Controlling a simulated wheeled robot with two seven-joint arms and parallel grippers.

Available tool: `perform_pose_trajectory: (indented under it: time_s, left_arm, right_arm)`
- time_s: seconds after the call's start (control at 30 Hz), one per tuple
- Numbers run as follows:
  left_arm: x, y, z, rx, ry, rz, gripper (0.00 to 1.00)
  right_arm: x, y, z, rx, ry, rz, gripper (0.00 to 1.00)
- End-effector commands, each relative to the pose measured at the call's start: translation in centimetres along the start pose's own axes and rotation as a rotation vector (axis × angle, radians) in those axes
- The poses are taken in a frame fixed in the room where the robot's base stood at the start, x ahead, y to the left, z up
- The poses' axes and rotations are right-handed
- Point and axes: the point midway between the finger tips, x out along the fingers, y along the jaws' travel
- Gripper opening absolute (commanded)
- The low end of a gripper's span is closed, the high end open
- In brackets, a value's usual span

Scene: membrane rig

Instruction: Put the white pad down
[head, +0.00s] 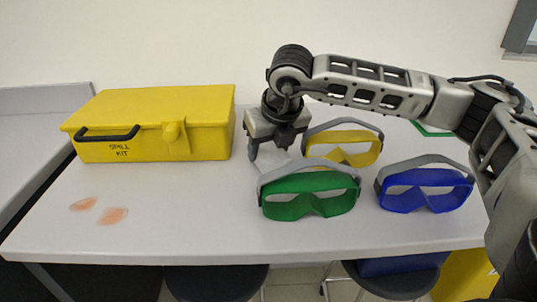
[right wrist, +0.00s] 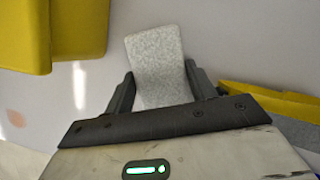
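The white pad (right wrist: 157,62) is a speckled, pale rectangular piece between the two dark fingers of my right gripper (right wrist: 160,75). The fingers meet its two side edges, and its far end sticks out past the fingertips. In the head view my right gripper (head: 278,146) points down at the middle of the table, just right of the yellow case. The pad (head: 271,158) shows there as a pale patch below the fingers, partly behind the green goggles' strap. I cannot tell whether it touches the table. My left gripper is not in view.
A yellow spill kit case (head: 150,125) stands at the left of the white table (head: 180,215). Green goggles (head: 310,195), yellow goggles (head: 345,148) and blue goggles (head: 425,190) lie close right. Two reddish stains (head: 112,216) (head: 83,204) mark the front left. The front middle is clear.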

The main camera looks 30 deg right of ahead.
Motion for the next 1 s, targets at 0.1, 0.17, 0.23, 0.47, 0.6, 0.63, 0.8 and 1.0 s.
perform_pose_trajectory:
  time_s: [0.1, 0.17, 0.23, 0.47, 0.6, 0.63, 0.8, 1.0]
  left_arm:
    - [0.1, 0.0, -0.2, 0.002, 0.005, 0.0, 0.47]
    - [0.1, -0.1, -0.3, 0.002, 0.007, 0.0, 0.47]
    - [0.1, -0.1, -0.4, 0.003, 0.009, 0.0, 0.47]
    - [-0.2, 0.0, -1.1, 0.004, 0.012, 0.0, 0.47]
    - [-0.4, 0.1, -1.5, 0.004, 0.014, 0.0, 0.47]
    - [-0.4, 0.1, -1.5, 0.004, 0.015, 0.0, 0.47]
    - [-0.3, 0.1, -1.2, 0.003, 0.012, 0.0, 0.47]
    - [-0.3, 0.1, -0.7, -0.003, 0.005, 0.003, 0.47]
  right_arm:
    - [0.0, 0.0, 0.0, 0.0, 0.0, 0.0, 0.31]
    - [0.0, 0.0, 0.0, 0.0, 0.0, 0.0, 0.31]
    - [0.0, 0.0, 0.0, 0.0, 0.0, 0.0, 0.31]
    - [-0.4, 0.0, 0.2, 0.0, 0.0, -0.001, 0.31]
    - [-1.2, 0.0, 0.6, 0.002, -0.004, 0.001, 0.31]
    - [-1.6, 0.0, 0.8, 0.001, -0.004, 0.001, 0.31]
    - [-5.3, 1.2, 1.1, -0.005, -0.005, 0.005, 0.31]
    - [-10.6, 3.7, 0.2, -0.006, -0.006, 0.003, 0.31]
